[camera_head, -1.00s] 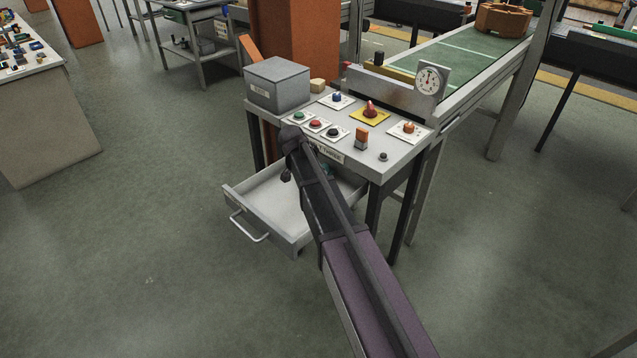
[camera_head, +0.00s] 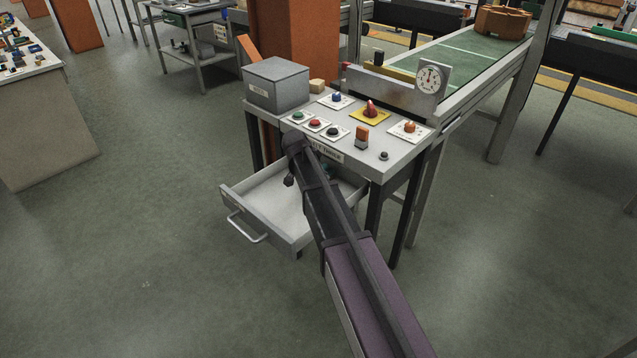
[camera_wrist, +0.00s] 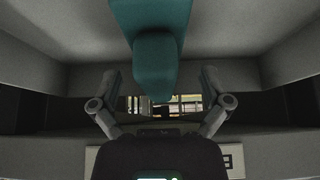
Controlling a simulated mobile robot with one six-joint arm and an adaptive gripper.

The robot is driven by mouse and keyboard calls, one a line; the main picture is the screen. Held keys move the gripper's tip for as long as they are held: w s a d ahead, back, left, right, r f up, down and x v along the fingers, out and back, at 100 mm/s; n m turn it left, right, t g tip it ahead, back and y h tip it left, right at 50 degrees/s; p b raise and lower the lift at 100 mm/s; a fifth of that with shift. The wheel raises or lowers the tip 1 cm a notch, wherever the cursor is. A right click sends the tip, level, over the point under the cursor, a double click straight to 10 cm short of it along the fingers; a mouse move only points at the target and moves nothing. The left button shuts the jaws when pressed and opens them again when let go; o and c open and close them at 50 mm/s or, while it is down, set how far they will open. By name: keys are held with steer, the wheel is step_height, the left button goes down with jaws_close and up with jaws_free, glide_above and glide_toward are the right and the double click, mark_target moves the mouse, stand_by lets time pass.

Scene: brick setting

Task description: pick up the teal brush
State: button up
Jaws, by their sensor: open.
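The teal brush (camera_wrist: 155,60) lies in the open drawer (camera_head: 233,198) of the grey table. In the wrist view its wide part is at the top and a narrower end points down the picture. My gripper (camera_wrist: 160,73) is open, with one finger left of the brush and one right of it. Neither finger appears to touch it.
The drawer's light walls rise around the brush. The tabletop above holds a grey box (camera_head: 276,84), several coloured buttons, an orange-topped block (camera_head: 361,137) and a dial (camera_head: 430,80). A green conveyor (camera_head: 465,50) runs behind. The floor left of the drawer is clear.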

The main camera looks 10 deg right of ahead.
steer(key=shift+b+x, duration=0.65)
steer(key=shift+x, duration=0.5)
jaws_close()
steer(key=shift+r, duration=0.2)
steer(key=shift+r+p, duration=0.4)
steer(key=shift+p, duration=0.2)
steer(key=shift+s+a+r, duration=0.15)
steer(key=s+a, duration=0.1)
steer(key=a, duration=0.1)
steer(key=s+a, duration=0.3)
steer(key=a, duration=0.1)
steer(key=shift+s+a, duration=0.15)
steer(key=shift+s, duration=0.2)
steer(key=shift+w+r+p, duration=0.1)
steer(key=shift+r+p, duration=0.5)
steer(key=shift+p, duration=0.1)
step_height(320, 180, up, 12)
steer(key=p, duration=1.2)
steer(key=shift+r, duration=0.2)
